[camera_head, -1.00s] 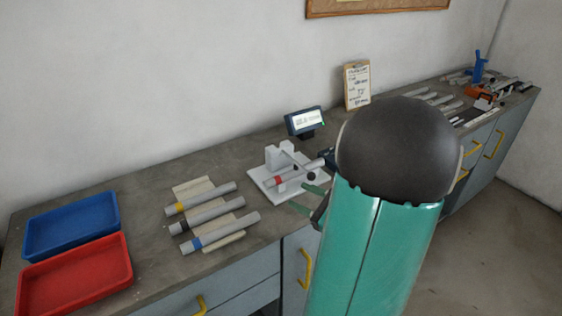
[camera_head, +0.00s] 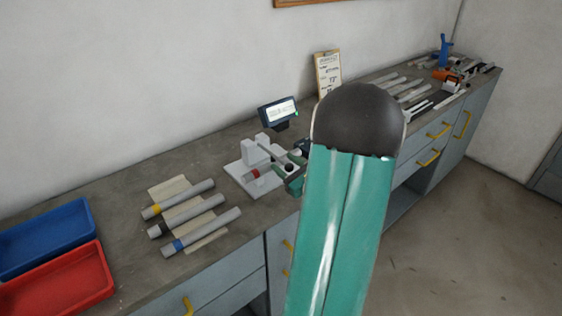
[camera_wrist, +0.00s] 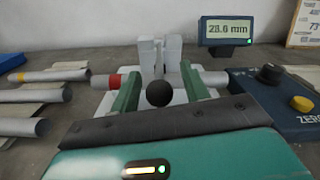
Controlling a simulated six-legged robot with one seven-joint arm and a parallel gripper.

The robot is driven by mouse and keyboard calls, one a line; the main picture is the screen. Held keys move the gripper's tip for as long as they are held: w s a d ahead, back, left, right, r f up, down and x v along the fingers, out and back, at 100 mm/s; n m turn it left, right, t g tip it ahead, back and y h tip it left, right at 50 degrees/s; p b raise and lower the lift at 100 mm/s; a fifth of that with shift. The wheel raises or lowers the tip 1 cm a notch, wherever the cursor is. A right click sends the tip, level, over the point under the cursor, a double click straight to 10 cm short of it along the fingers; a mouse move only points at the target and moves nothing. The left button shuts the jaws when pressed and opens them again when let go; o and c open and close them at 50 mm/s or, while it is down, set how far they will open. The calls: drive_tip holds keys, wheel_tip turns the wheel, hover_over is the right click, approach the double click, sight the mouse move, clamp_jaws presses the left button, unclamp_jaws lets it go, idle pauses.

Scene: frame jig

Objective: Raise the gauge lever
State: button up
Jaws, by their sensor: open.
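The gauge (camera_head: 258,150) stands on a white base plate (camera_head: 236,172) on the bench, with a white block and a grey lever. A red-banded tube (camera_head: 252,174) lies in it; the band (camera_wrist: 105,81) also shows in the wrist view. The lever's round black knob (camera_wrist: 159,94) sits between my fingers in the wrist view, with a visible gap on each side. My gripper (camera_wrist: 160,78) is open, its green fingers pointing at the gauge block (camera_wrist: 158,56). In the head view my gripper (camera_head: 291,176) is at the gauge's right side, partly hidden by my arm.
A display (camera_wrist: 227,30) behind the gauge appears to read 28.0 mm. A blue box (camera_wrist: 275,100) with a black knob and yellow button is close on the right. Banded tubes (camera_head: 190,215) lie on a rack at left, beside blue (camera_head: 45,240) and red (camera_head: 60,285) trays.

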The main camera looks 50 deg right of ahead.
sight(273, 156)
drive_tip(key=shift+x, duration=1.2)
clamp_jaws()
drive_tip(key=shift+r, duration=0.1)
